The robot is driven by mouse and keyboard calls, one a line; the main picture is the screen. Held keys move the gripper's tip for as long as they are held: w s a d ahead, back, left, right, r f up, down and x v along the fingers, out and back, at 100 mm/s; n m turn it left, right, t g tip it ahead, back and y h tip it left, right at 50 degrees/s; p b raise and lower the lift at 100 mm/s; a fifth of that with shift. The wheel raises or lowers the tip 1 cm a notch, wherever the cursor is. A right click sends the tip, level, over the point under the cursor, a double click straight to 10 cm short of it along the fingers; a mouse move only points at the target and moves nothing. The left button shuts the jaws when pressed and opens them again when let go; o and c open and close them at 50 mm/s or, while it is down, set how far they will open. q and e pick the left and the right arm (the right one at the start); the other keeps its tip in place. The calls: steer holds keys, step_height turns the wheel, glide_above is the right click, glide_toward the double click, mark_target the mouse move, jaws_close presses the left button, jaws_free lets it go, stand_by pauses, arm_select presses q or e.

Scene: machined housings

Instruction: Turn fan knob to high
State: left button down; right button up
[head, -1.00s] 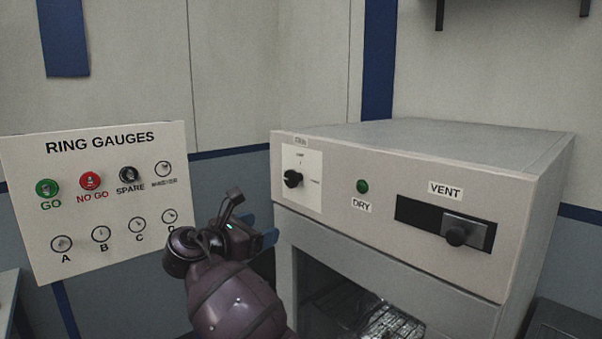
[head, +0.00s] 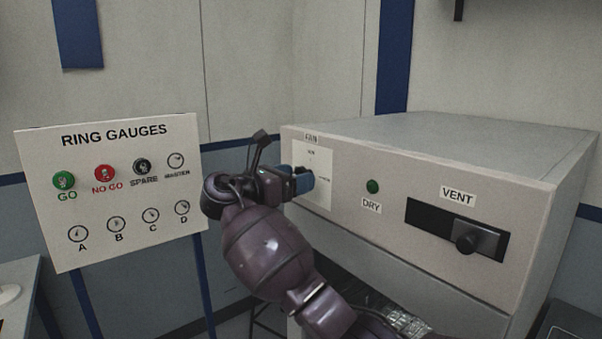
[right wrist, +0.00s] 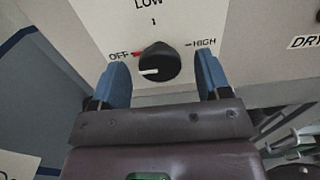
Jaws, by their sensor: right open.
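The fan knob (right wrist: 159,60) is black and round with a white mark on its left side, the OFF side. Its white plate (head: 316,157) reads OFF at left with a red tick, LOW at top and HIGH at right. My right gripper (head: 303,180) is in front of this plate and mostly hides the knob in the head view. In the right wrist view, its two blue fingers (right wrist: 161,66) are open, one on each side of the knob, with gaps visible. My left gripper is not in view.
Right of the plate on the grey cabinet (head: 445,150) are a green DRY button (head: 372,186) and a VENT slider (head: 477,240). A RING GAUGES board (head: 110,215) stands left of my right arm. An opening lies below the cabinet's front panel.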

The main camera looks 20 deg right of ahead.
steer(key=shift+x, duration=1)
steer(key=c, duration=0.9)
